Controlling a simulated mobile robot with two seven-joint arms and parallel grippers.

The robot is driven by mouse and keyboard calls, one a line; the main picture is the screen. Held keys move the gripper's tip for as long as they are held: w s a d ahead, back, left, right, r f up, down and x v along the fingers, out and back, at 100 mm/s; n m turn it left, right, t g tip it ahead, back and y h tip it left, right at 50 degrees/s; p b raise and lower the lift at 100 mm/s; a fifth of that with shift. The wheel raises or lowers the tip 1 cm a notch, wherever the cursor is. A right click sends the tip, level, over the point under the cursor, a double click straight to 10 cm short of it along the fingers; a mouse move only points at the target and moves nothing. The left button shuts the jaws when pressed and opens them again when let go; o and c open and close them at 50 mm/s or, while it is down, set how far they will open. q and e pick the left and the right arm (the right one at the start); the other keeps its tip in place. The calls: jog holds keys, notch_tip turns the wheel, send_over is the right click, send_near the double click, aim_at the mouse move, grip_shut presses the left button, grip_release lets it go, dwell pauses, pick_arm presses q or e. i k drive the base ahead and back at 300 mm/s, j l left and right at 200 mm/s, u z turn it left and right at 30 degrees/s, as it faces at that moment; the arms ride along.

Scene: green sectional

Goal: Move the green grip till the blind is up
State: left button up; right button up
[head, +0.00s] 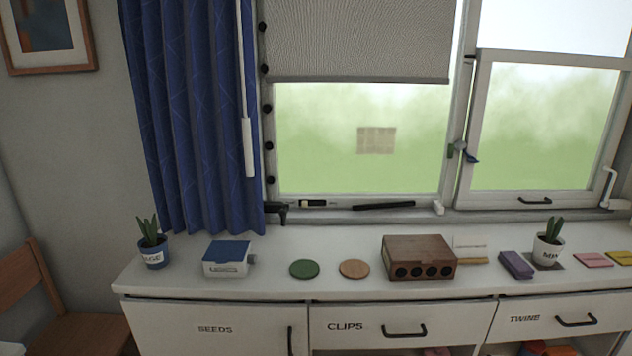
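The grey roller blind (355,42) covers the upper part of the left window pane, and its straight bottom bar hangs well above the sill. A white wand (249,148) hangs on a thin rod in front of the blue curtain. Neither of my grippers is in the head view.
A white counter carries a blue-lidded box (226,259), a green disc (304,269), a cork disc (354,269), a wooden box (419,258) and potted plants (153,243) (548,243). A black bar (384,206) lies along the sill. A chair (50,310) stands left.

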aim_at(452, 146)
jog(key=i+l+z, duration=0.15)
jog(key=l, duration=0.2)
jog(key=i+l+z, duration=0.2)
jog(key=l, duration=0.15)
jog(key=i+l+z, duration=0.15)
jog(key=i+l, duration=0.05)
jog(key=l, duration=0.1)
